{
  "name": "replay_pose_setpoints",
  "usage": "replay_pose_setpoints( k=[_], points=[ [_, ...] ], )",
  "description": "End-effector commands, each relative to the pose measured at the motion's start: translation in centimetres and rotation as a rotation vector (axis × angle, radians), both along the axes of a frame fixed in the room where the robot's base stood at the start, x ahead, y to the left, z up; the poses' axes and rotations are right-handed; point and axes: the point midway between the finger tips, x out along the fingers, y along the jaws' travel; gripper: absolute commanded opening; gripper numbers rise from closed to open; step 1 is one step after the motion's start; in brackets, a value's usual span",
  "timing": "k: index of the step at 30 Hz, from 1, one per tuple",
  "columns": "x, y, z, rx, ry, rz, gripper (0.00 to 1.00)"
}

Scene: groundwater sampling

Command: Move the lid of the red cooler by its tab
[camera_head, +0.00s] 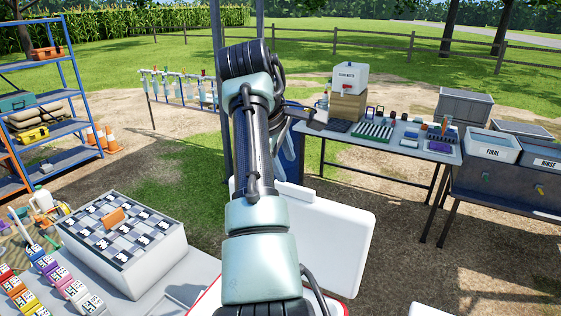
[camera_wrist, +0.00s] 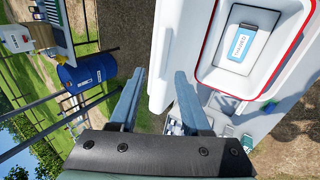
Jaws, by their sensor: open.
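The lid (camera_head: 340,236) of the red cooler is a white panel that stands tilted up behind my arm in the head view. A small raised piece, probably its tab (camera_head: 296,194), shows at the top edge. A strip of the red cooler (camera_head: 203,303) shows at the bottom, mostly hidden by my arm. In the wrist view my gripper (camera_wrist: 160,76) is open, its two blue-grey fingers apart, with a white edge near and partly between the tips. I cannot tell whether they touch. A red-outlined white recess with a blue-labelled item (camera_wrist: 241,44) lies beyond to the right.
A white box with a checkered top (camera_head: 125,232) and several coloured labelled blocks stand at the left. A sampling table (camera_head: 385,142) and grey basins (camera_head: 492,146) stand at the right. A blue barrel (camera_wrist: 88,74) shows in the wrist view. Open ground lies right of the lid.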

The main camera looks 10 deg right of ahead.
Motion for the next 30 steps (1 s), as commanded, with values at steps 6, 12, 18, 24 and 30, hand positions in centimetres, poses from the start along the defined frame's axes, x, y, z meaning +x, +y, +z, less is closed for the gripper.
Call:
replay_pose_setpoints(
  k=[6,12,18,24,30],
  points=[
    [-1.1,0.8,2.3,0.0,-0.003,0.001,0.47],
    [-1.4,0.9,2.9,0.0,-0.003,0.001,0.47],
    [-1.3,0.9,2.9,0.0,-0.003,0.001,0.47],
    [-0.1,1.5,3.1,0.034,-0.141,-0.022,0.47],
    [1.6,3.5,6.3,0.189,-0.557,-0.086,0.47]
  ],
)
